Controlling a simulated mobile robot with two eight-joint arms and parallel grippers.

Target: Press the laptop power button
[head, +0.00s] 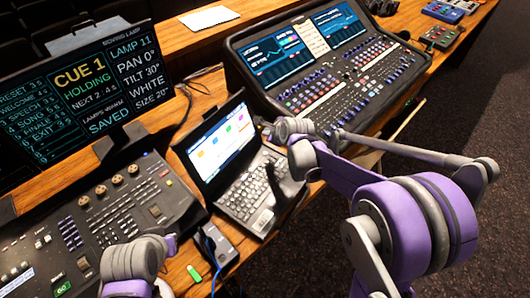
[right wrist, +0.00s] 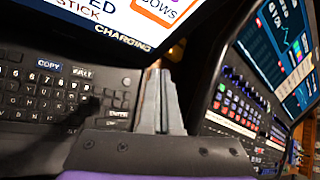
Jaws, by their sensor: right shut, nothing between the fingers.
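The laptop (head: 212,148) stands open in the middle of the desk in the head view, its screen lit and its keyboard (head: 245,200) facing me. In the right wrist view the keyboard (right wrist: 40,100) fills the left side, with the screen (right wrist: 75,15) above it reading "CHARGING". My right gripper (right wrist: 162,85) is shut and empty, by the right edge of the keyboard; I cannot tell whether it touches the laptop. In the head view its fingers are hard to make out near my wrist. A dark shape or shadow lies over the keys. I cannot pick out the power button. My left gripper is not shown.
A large mixing console (head: 330,85) stands close to the laptop's right and also shows in the right wrist view (right wrist: 245,105). A lighting desk (head: 100,220) and a cue monitor (head: 85,95) are at the left. A small dark box (head: 215,245) lies in front of the laptop.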

